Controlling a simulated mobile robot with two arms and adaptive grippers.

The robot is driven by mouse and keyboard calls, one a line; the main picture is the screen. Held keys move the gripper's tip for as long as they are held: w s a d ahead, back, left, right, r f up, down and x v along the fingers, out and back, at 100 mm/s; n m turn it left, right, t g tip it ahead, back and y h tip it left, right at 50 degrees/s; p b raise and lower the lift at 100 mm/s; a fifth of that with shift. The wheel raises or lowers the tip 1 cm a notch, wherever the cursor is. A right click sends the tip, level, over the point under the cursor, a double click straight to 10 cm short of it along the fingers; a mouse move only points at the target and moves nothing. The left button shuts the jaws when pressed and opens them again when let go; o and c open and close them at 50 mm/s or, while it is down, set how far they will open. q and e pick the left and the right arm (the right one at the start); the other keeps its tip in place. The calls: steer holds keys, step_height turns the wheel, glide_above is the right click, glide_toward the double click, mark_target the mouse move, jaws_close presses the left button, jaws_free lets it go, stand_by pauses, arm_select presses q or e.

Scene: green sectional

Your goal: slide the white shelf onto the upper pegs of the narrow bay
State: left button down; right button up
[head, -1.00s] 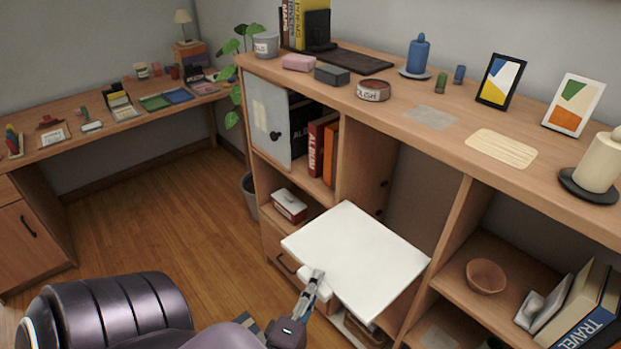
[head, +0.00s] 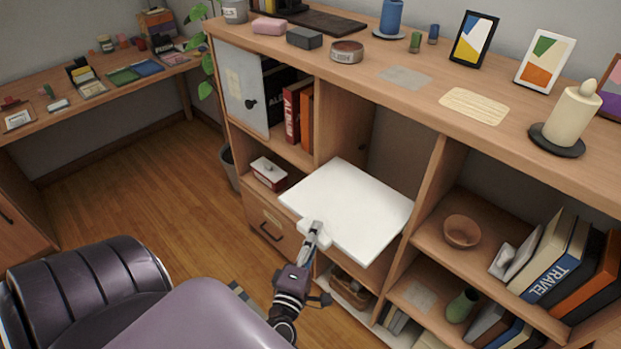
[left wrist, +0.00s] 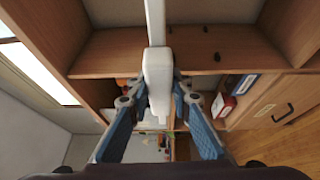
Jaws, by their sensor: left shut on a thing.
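The white shelf (head: 350,208) is held roughly level at the front of the narrow bay (head: 398,150), its back part between the bay's side walls and its front part sticking out. My left gripper (head: 314,232) is shut on the white block at the shelf's front edge. In the left wrist view the shelf (left wrist: 156,22) shows edge-on, with the block between my left gripper's fingers (left wrist: 158,92). Dark pegs (left wrist: 217,57) show on a bay wall there, to the right of the shelf. I cannot tell whether the shelf touches any peg. My right gripper is not in view.
Left of the bay are albums (head: 293,112), a red-and-white box (head: 268,172) and a drawer (head: 270,226). To the right, a wooden bowl (head: 462,232) and books (head: 560,258) fill other compartments. A basket-like item (head: 352,288) lies below the shelf. The floor at left is clear.

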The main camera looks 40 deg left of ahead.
mark_target(361, 194)
arm_select(q)
steer(key=shift+w+d+r, duration=0.15)
steer(key=shift+w, duration=1.8)
steer(key=shift+w+d, duration=0.2)
steer(key=shift+w, duration=2.4)
steer(key=shift+w+d+b, duration=0.15)
steer(key=shift+w+b, duration=0.3)
steer(key=shift+w, duration=1.9)
steer(key=shift+w+d+b, duration=0.15)
steer(key=shift+w+b, duration=0.3)
steer(key=shift+w, duration=1.9)
steer(key=shift+f+b, duration=0.9)
